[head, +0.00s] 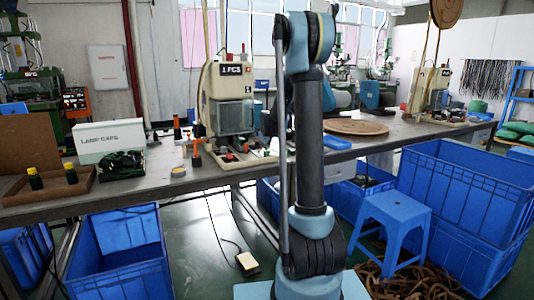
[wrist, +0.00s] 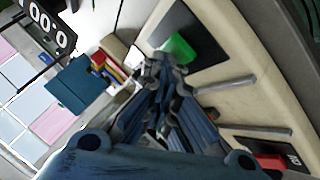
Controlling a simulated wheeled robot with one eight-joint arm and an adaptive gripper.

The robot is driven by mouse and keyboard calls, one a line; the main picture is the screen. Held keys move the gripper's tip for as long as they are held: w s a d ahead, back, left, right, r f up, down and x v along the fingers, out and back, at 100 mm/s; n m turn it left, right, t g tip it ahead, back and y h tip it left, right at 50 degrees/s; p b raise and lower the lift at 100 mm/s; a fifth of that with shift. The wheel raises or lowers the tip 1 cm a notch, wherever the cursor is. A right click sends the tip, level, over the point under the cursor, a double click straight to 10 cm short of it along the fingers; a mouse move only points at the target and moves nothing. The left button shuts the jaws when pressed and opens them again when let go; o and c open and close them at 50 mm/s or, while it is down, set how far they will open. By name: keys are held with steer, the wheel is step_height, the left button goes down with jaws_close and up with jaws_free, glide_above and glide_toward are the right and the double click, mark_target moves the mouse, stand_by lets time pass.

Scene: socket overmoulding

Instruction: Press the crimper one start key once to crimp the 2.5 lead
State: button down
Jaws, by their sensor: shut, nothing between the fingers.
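In the wrist view a green key (wrist: 178,50) sits on a black plate on a cream machine panel (wrist: 225,102). My gripper (wrist: 164,70) is shut and empty, its fingertips beside the lower left of the key in the picture. I cannot tell whether they touch it. In the head view a cream machine marked 1 PCS (head: 231,95) stands on the bench, partly behind my arm. My gripper is hidden there. I cannot make out the 2.5 lead.
A red switch (wrist: 270,161) and grey ridges are on the same panel. A display (wrist: 50,25) is at the upper left. On the bench (head: 330,160) stand a white box (head: 109,140) and a round brown disc (head: 355,127). A blue stool (head: 395,212) and blue crates are below.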

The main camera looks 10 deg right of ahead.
mark_target(265, 151)
steer(key=shift+r, duration=0.9)
step_height(265, 151, up, 5)
stand_by(0.5)
stand_by(0.4)
